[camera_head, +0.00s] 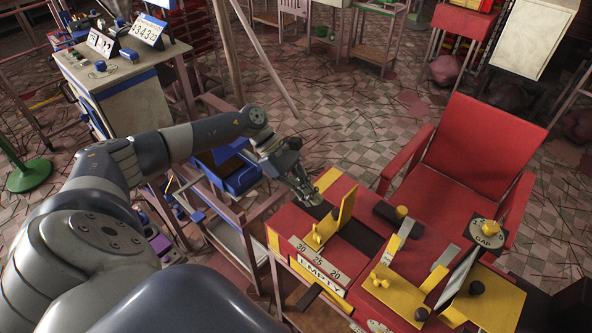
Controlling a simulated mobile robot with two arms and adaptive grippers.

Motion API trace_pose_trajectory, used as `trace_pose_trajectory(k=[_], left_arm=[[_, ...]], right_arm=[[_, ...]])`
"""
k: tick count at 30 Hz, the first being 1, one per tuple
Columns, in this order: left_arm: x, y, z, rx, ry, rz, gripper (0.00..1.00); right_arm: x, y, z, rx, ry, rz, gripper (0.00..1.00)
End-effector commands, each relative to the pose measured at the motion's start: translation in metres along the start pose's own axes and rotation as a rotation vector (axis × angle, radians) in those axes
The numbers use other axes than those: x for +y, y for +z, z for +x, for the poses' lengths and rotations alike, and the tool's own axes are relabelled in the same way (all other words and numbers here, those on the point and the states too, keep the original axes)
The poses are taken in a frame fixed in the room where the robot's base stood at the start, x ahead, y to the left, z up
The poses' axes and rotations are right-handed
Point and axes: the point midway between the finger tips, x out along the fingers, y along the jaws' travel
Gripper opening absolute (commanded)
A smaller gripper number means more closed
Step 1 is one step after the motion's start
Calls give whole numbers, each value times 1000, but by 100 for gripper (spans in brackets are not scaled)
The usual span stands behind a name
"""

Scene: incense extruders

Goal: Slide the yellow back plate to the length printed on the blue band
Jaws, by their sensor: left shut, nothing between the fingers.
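The yellow back plate (345,210) stands upright on the red machine table (298,221), on a dark track. A yellow foot with a small knob (317,235) sits at its lower left. A white scale (318,257) marked 30, 25, 20 runs along the table's front edge, with a white EMPTY label (319,270) below it. My left gripper (312,198) is shut and empty, just left of the plate's upper part; I cannot tell whether it touches. I cannot make out a blue band with a printed length. My right gripper is not in view.
A blue bin (238,176) sits under my left forearm. A desk with number cards (147,30) stands at the back left.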

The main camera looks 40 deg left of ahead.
Motion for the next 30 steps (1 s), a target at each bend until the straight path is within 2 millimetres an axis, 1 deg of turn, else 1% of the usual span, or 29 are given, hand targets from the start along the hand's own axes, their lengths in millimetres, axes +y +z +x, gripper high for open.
trace_pose_trajectory(k=[1, 6, 9, 20, 27, 30], left_arm=[[0, 10, 3, -3, 0, 3, 0], [0, 16, 18, -1, 1, 2, 0], [0, 18, 21, 0, 1, 1, 0], [0, 17, 23, 0, 1, 2, 0], [-1, 25, 37, -1, 1, 5, 0], [-1, 29, 38, -1, 2, 4, 0]], right_arm=[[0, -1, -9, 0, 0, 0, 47], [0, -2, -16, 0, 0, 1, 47], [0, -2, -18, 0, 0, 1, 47], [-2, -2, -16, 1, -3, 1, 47], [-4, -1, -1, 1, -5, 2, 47], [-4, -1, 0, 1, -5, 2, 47]])
